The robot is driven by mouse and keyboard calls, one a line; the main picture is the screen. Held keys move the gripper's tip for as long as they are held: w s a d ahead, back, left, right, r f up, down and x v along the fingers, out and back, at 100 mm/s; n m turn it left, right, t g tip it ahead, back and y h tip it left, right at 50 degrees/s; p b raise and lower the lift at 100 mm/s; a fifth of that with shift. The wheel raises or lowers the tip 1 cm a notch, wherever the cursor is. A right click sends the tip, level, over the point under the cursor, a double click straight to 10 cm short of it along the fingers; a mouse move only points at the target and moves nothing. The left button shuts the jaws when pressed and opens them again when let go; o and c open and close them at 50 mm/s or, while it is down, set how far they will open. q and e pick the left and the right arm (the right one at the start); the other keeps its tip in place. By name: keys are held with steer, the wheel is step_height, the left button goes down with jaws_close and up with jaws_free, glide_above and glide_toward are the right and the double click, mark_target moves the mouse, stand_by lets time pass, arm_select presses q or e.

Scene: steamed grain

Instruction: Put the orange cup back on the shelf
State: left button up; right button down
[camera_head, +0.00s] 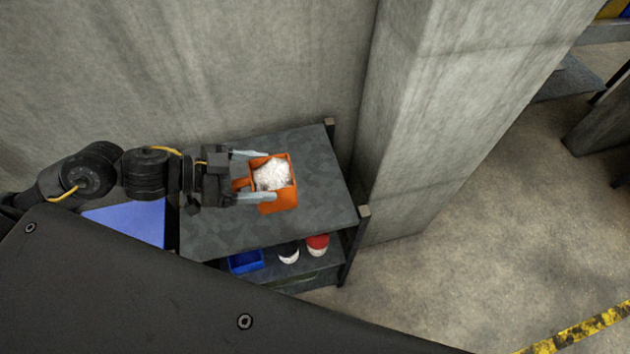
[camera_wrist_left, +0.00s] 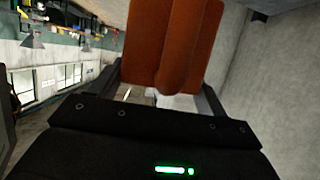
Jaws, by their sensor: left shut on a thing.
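The orange cup (camera_head: 280,202) is square and holds white grain (camera_head: 271,174). It is over the top board of the dark grey shelf (camera_head: 321,200) in the head view; I cannot tell whether it touches the board. My left gripper (camera_head: 256,176) comes from the left, with its two pale fingers on either side of the cup's handle side, shut on the cup. In the left wrist view, the cup's orange wall and handle (camera_wrist_left: 178,45) fill the top middle between the fingers. The right gripper is not in view.
A lower board holds a blue container (camera_head: 246,262), a white cup (camera_head: 289,253) and a red and white cup (camera_head: 317,243). A blue surface (camera_head: 130,220) lies left of the shelf. A concrete wall (camera_head: 220,70) and pillar (camera_head: 440,120) border the shelf. The top board is clear around the cup.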

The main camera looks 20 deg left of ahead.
arm_select(q)
steer(key=b, duration=0.7)
glide_above(288, 178)
step_height(288, 178, down, 3)
steer(key=w+d+f, duration=0.1)
steer(key=w+f, duration=0.1)
steer(key=f, duration=0.1)
steer(key=w+d+f, duration=0.1)
steer(key=w+f, duration=0.1)
steer(key=f, duration=0.1)
steer(key=w+d+f, duration=0.1)
steer(key=f, duration=0.2)
steer(key=shift+w+f, duration=0.2)
steer(key=shift+w, duration=0.2)
steer(key=shift+f, duration=0.15)
steer(key=shift+f, duration=0.15)
steer(key=o, duration=1.3)
